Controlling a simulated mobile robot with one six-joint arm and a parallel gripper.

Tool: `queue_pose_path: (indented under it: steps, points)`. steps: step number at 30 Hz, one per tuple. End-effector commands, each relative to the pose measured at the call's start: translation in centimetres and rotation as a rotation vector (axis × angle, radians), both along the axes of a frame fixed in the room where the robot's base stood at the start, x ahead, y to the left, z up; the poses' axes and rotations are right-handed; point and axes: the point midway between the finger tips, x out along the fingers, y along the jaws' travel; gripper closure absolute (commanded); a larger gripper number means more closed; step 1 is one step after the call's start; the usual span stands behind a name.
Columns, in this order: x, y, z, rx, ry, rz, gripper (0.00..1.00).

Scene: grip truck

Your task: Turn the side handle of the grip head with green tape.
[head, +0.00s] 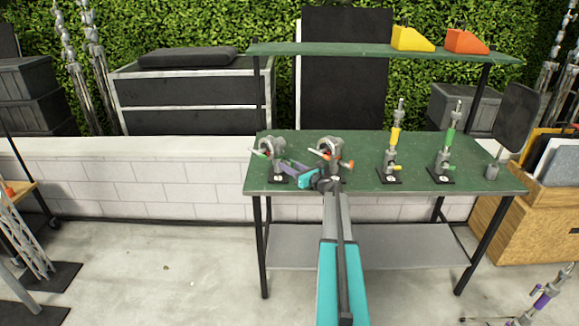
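My gripper (288,165) points left between these two round heads, close to the left one. Its fingertips are too small to read.
A green shelf (350,48) above the table holds a yellow wedge (412,39) and an orange wedge (466,41). A black paddle (516,112) stands at the right end. A wooden crate (540,215) is at the right.

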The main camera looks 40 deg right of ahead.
Motion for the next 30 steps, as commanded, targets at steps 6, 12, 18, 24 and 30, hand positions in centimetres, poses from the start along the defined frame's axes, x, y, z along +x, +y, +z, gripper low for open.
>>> queue_pose_path:
  steps: [6,12,18,24,30]
  points:
    - [-0.02,0.0,0.0,0.0,0.0,0.0,0.78]
    - [-0.02,0.0,0.01,0.0,0.0,0.0,1.0]
    - [-0.03,-0.01,-0.03,-0.007,-0.001,0.0,1.0]
    - [-0.04,-0.01,-0.14,-0.038,-0.004,0.0,1.0]
    - [-0.06,-0.01,-0.36,-0.103,-0.009,0.0,1.0]
